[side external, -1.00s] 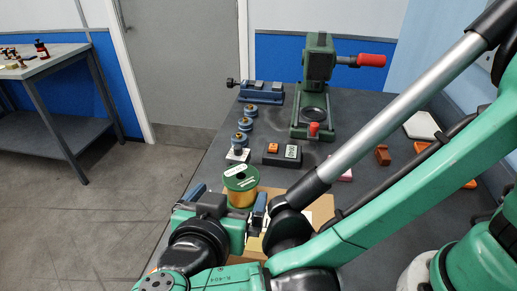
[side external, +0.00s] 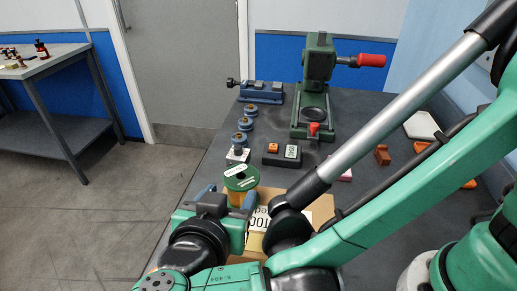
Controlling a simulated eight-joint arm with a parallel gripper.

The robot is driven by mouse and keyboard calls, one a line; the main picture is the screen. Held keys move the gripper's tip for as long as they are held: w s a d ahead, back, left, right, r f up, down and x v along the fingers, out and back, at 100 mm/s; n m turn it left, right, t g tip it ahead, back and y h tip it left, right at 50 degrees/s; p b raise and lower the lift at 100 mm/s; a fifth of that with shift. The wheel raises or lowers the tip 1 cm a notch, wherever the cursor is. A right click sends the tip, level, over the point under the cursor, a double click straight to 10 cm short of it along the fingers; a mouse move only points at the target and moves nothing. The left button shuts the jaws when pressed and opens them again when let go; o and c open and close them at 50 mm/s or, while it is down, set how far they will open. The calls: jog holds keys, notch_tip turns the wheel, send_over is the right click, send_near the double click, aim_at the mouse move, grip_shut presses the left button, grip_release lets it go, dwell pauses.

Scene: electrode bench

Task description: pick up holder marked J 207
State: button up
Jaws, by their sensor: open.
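No marking J 207 can be read on anything in view. Several small round blue pieces with brownish centres stand in a row along the bench's left side, and they may be the holders. The nearest one (side external: 238,138) stands by a small white card (side external: 237,156); the others, a middle one (side external: 245,124) and a far one (side external: 250,110), stand behind it. My gripper (side external: 228,200) is low at the front, its blue fingers apart.
A cardboard box or board (side external: 321,210) with a white printed label (side external: 258,218) lies behind my gripper.

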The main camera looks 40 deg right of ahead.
notch_tip(320, 180, up, 18)
jog(key=f, duration=0.1)
jog(key=w+d+f+m+g+y, duration=0.4)
jog(key=d+f+m+g+y, duration=0.3)
jog(key=f+g+y, duration=0.45)
jog(key=w+d+r+m+t+y, duration=0.4)
jog(key=d+r+t+y, duration=0.15)
jog(key=d+y, duration=0.2)
jog(key=w+d+r+m+t+y, duration=0.35)
jog(key=d+r+t+y, duration=0.2)
jog(key=d+r, duration=0.2)
send_near(237, 146)
jog(key=shift+s+d+f+g+y, duration=0.15)
jog(key=shift+d+g+y, duration=0.1)
jog(key=shift+d, duration=0.3)
jog(key=shift+s+d+g+y, duration=0.1)
jog(key=shift+d+y, duration=0.1)
jog(key=shift+d, duration=0.35)
jog(key=shift+f, duration=0.35)
jog(key=shift+w+a+f, duration=0.15)
jog(key=shift+a, duration=0.1)
jog(key=x, duration=1.1)
jog(key=shift+w+a, duration=0.15)
jog(key=shift+a, duration=0.05)
